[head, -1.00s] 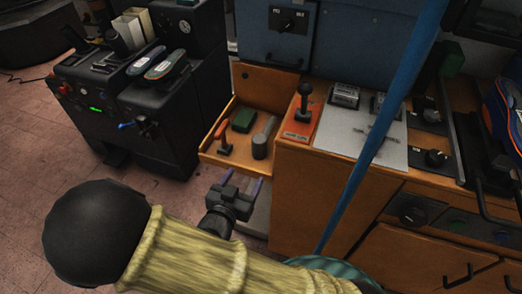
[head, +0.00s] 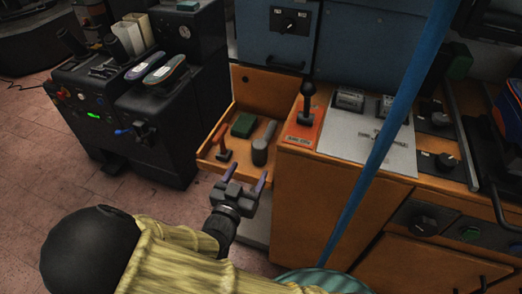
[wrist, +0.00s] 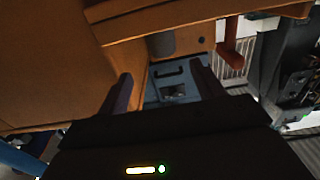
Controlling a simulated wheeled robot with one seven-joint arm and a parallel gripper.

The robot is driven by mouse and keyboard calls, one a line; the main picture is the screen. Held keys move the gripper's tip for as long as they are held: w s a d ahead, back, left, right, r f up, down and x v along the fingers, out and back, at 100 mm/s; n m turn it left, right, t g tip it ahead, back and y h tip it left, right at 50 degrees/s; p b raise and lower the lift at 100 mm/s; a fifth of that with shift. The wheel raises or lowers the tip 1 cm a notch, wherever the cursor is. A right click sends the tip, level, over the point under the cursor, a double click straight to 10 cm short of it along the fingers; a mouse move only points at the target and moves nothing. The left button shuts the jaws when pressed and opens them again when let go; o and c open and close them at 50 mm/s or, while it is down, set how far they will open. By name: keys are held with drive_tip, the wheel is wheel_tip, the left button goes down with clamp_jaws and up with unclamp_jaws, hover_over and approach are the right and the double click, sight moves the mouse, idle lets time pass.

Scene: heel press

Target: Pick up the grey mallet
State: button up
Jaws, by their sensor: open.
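The grey mallet (head: 260,152) lies in the open wooden drawer (head: 208,150), its thick rounded end toward the front and its thinner part toward the back right. In the wrist view, a grey rounded shape (wrist: 160,44), likely its thick end, shows beyond the fingers at the drawer. My gripper (head: 244,170) is open and empty, just in front of the drawer in the head view, apart from the mallet. Both dark fingers also show in the wrist view (wrist: 162,72).
A red-handled tool (head: 221,143) and a green box (head: 243,125) share the drawer. The wooden cabinet (head: 305,195) with a black lever on an orange plate (head: 304,128) stands right. A blue pole (head: 385,140) crosses the view. A black machine (head: 170,125) stands left.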

sight(261, 145)
drive_tip(key=b+x, duration=0.1)
drive_tip(key=x, duration=0.5)
drive_tip(key=shift+w+a+f, duration=0.1)
drive_tip(key=shift+w, duration=0.05)
drive_tip(key=shift+w+d, duration=0.2)
drive_tip(key=shift+w, duration=0.05)
drive_tip(key=x, duration=0.2)
drive_tip(key=b+x, duration=0.1)
drive_tip(key=x, duration=0.2)
drive_tip(key=shift+w+a+f, duration=0.1)
drive_tip(key=shift+a+f, duration=0.1)
drive_tip(key=shift+a, duration=0.05)
drive_tip(key=c, duration=1.5)
